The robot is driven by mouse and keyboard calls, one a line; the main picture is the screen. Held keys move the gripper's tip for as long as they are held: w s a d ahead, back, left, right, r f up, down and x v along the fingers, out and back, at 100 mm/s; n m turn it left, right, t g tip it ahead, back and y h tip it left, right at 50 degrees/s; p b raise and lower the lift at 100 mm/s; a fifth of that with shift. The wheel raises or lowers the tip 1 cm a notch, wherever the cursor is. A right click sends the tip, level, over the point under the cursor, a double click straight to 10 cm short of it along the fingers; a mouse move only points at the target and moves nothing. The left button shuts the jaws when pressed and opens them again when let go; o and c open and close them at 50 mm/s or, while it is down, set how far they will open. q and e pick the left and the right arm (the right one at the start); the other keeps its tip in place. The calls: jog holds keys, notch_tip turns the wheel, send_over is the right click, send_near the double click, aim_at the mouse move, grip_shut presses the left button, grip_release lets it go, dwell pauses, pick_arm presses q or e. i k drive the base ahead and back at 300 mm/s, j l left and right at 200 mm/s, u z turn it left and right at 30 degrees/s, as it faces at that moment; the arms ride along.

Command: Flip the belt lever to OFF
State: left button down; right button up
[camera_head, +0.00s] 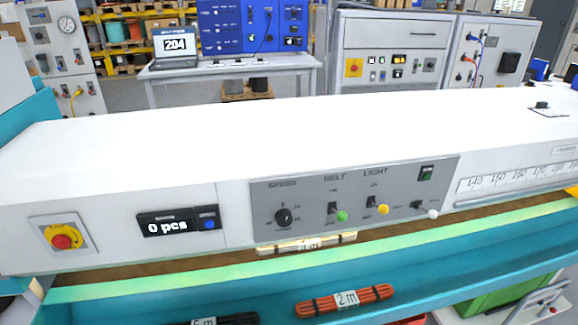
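The belt lever (332,208) is a small dark toggle under the word BELT on the grey control panel (310,230). A green lamp (342,216) sits at its lower right. The lever is too small to tell surely whether it points up or down. To its right, under LIGHT, is a similar lever (371,202) with a yellow lamp (383,209). A black speed knob (284,217) is to its left. Neither of my grippers shows in the head view.
A red emergency button (61,241) and a display reading 0 pcs (167,227) are on the left of the white housing. A small dark switch (417,205) sits right of the light lever. An orange cable bundle (345,301) lies below.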

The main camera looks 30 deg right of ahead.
aim_at(341, 216)
jog(key=z, duration=1.3)
